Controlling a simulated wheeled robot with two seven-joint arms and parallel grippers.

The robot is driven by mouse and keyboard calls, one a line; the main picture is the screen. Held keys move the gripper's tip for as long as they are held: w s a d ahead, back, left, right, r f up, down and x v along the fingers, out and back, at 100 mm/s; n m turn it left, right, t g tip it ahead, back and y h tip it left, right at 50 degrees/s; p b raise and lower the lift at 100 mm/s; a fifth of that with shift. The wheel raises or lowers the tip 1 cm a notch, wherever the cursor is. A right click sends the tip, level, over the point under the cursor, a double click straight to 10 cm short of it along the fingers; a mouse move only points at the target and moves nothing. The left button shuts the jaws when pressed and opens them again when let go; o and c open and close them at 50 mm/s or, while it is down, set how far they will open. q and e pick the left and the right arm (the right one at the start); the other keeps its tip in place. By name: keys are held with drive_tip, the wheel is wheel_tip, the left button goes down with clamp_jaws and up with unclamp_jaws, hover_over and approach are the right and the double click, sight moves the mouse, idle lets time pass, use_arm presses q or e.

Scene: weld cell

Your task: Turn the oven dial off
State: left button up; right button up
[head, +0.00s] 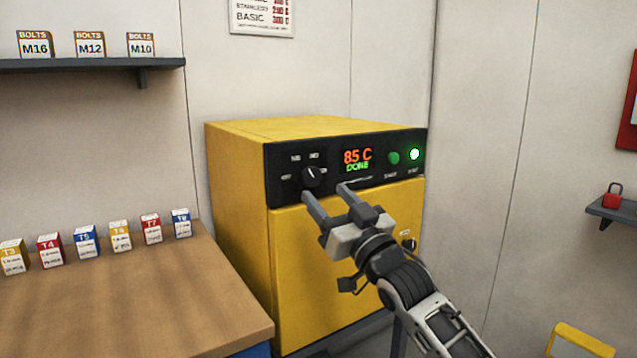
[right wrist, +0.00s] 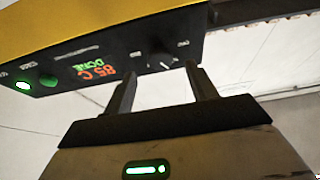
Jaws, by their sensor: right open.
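The yellow oven (head: 240,170) stands against the wall, with a black control panel along its top front. The oven dial (head: 311,177) is a round black knob with a white pointer mark at the panel's left; the pointer's exact setting is hard to read. The display (head: 357,160) reads 85 C and DONE. My right gripper (head: 325,190) is open and empty, its two fingers pointing at the panel just below the dial. In the right wrist view the dial (right wrist: 162,62) shows beyond and between the open fingers (right wrist: 160,82), apparently not gripped. My left gripper is not in view.
A green start button (head: 393,158) and a lit green lamp (head: 414,154) sit right of the display. A wooden bench (head: 150,290) with several small labelled boxes stands at the left. A shelf (head: 100,65) with bolt boxes hangs above it. A small shelf with a red padlock (head: 612,196) is at the right.

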sight(314, 180)
drive_tip(key=shift+x, duration=2.15)
drive_tip(key=c, duration=1)
